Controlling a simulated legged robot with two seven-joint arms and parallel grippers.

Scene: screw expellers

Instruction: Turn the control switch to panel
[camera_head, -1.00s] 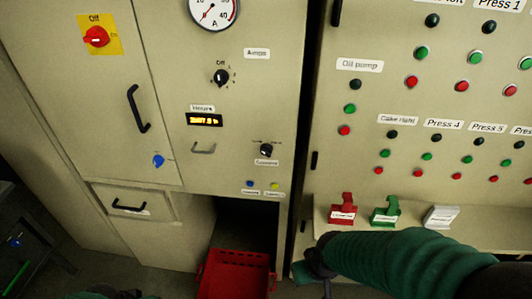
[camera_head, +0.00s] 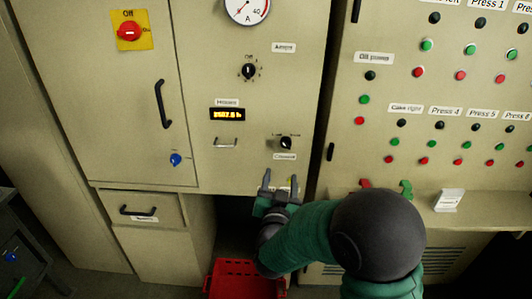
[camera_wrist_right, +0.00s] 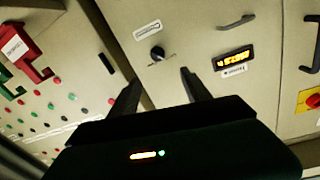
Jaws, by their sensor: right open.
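The control switch (camera_head: 286,143) is a small black rotary knob on the beige cabinet, with a white label (camera_head: 284,157) under it whose text is too small to read surely. Which setting it points to is unclear. It also shows in the right wrist view (camera_wrist_right: 157,53), just beyond the fingertips. My right gripper (camera_head: 280,181) is open and empty, below the knob in the head view and apart from it. In the right wrist view the two dark fingers (camera_wrist_right: 159,82) spread to either side below the knob. My left gripper is not in view.
A button panel (camera_head: 344,100) stands to the right, with a ledge bearing coloured tags. A red crate (camera_head: 222,281) sits below.

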